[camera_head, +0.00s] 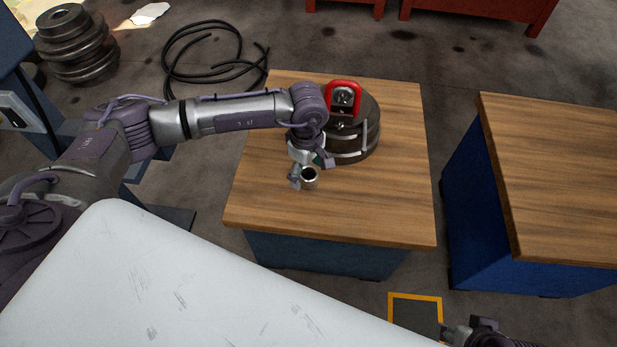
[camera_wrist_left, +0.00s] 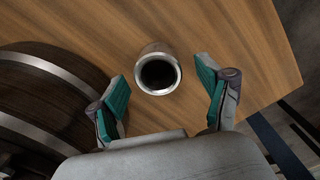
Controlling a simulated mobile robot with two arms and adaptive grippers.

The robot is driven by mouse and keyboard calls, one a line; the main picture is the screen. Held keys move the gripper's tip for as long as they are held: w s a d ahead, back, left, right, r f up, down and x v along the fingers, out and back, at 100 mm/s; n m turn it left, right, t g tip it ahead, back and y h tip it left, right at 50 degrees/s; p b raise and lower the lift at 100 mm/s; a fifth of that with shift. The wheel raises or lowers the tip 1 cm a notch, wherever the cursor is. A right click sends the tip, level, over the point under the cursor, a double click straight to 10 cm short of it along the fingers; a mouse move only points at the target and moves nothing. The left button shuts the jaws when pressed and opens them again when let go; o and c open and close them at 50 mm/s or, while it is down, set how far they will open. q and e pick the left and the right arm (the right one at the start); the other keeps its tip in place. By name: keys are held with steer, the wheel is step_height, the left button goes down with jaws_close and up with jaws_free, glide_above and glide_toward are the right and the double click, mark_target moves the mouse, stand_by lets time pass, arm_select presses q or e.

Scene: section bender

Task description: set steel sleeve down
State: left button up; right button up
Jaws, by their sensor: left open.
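The steel sleeve (camera_head: 310,178) is a short, shiny hollow cylinder standing upright on the wooden tabletop (camera_head: 380,210). In the left wrist view the sleeve (camera_wrist_left: 158,70) shows its dark open bore and bright rim. My left gripper (camera_head: 298,178) is right at the sleeve, and the wrist view shows its two teal-padded fingers (camera_wrist_left: 164,98) spread wide. The sleeve sits between and slightly beyond the fingertips, with a visible gap on both sides. My right gripper (camera_head: 462,333) is only partly visible at the bottom edge, and its jaws cannot be made out.
A dark, barrel-like drum with metal bands (camera_head: 358,140) stands just behind the sleeve, with a red-framed device (camera_head: 343,98) on it. It fills the left of the wrist view. The tabletop's front and right are clear. Another wood-topped blue bench (camera_head: 560,170) stands to the right.

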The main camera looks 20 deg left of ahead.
arm_select(q)
steer(key=shift+f, duration=0.75)
steer(key=shift+c, duration=0.4)
steer(key=shift+r, duration=0.1)
steer(key=c, duration=1.3)
jaws_close()
steer(key=shift+r, duration=0.15)
